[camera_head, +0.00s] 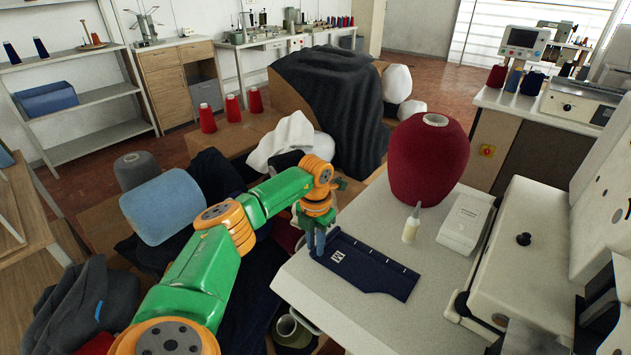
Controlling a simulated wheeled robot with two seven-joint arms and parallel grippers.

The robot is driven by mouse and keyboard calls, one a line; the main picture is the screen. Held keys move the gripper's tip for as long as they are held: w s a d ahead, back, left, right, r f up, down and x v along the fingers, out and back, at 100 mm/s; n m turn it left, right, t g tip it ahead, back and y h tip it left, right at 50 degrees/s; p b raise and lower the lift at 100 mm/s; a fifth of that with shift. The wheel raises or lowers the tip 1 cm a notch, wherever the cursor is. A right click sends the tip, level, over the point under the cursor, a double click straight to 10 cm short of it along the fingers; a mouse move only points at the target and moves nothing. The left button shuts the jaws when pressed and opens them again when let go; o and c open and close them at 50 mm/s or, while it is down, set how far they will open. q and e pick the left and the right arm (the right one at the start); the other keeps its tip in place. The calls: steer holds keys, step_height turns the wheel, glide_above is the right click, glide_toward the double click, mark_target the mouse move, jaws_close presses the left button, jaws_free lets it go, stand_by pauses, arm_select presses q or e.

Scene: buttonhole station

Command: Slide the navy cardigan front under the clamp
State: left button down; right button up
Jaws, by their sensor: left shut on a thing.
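The navy cardigan front (372,272) is a flat dark blue piece on the light worktop. It has a white M near its left end and several short white marks along its far edge. My left gripper (317,248) comes down over its far left corner and is shut on it. The buttonhole machine (530,255) stands at the right, apart from the cardigan front. Dark metal parts (603,300) show at the machine's lower right; I cannot tell which of them is the clamp. My right gripper is not in view.
On the worktop (345,315), a large dark red yarn cone (428,160), a small glue bottle (411,225) and a white box (465,222) stand behind the cardigan front. Bare worktop lies between the cardigan front and the machine. Piled garments lie left of the worktop.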

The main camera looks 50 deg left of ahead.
arm_select(q)
steer(key=shift+r+p, duration=2.35)
steer(key=shift+r, duration=0.25)
steer(key=shift+f, duration=0.1)
steer(key=shift+d, duration=0.1)
